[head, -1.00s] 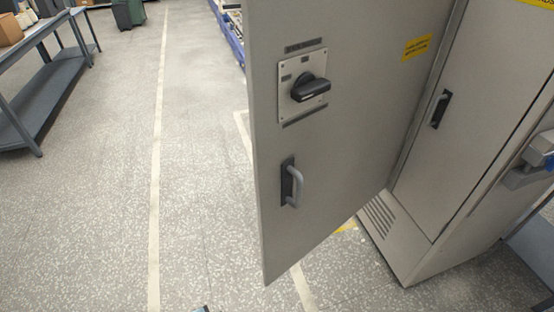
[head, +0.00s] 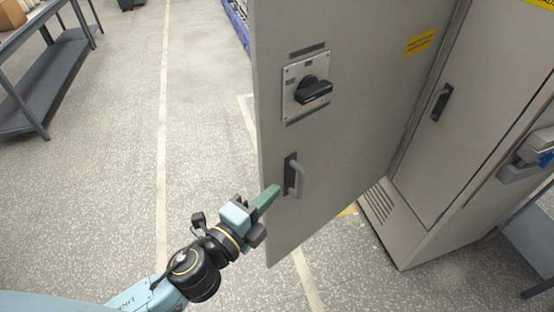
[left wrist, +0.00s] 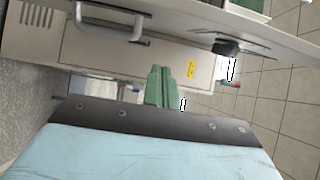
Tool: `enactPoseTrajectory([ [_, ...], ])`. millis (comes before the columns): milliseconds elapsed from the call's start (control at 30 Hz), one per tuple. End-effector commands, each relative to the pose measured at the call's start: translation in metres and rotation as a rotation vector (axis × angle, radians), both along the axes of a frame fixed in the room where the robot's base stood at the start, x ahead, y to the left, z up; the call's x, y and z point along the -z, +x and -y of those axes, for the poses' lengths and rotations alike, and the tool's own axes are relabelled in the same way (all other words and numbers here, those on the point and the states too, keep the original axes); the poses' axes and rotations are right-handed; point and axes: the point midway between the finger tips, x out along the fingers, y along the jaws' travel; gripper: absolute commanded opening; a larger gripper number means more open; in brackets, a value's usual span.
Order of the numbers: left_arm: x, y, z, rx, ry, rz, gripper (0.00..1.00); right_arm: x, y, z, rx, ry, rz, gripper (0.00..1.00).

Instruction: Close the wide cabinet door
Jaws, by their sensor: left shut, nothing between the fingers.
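The wide cabinet door (head: 350,130) stands open, swung out toward the left from the grey cabinet. It carries a black rotary switch (head: 313,91) and, lower down, a grey bar handle (head: 295,176). My left gripper (head: 268,199) is shut and empty, its green fingers near the door's outer edge, just left of and below the handle. I cannot tell whether they touch the door. In the left wrist view the shut green fingers (left wrist: 159,86) point toward the cabinet, with the door handle (left wrist: 108,24) at the upper left. My right gripper is not in view.
A narrower cabinet door (head: 436,105) with a black handle is closed, right of the wide door. A grey shelf table (head: 45,95) stands at the far left. The speckled floor (head: 100,190) between is clear.

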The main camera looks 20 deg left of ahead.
Motion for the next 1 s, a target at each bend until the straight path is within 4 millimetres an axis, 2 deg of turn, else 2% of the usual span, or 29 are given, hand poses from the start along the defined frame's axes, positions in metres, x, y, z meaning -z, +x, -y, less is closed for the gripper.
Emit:
enactPoseTrajectory([
  [33,-0.003,0.010,0.004,0.000,-0.001,0.002,0.00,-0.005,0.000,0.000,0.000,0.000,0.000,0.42],
  [367,-0.002,0.069,0.025,-0.001,-0.002,0.000,0.00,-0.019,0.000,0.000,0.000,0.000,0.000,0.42],
  [400,-0.001,0.072,0.017,-0.003,0.003,-0.001,0.00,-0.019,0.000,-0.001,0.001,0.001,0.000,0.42],
  [633,0.001,0.086,-0.005,-0.002,-0.001,-0.003,0.00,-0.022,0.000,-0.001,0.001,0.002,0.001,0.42],
  [1000,0.000,0.089,-0.010,-0.001,-0.003,-0.002,0.00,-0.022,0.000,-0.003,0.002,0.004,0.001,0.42],
])
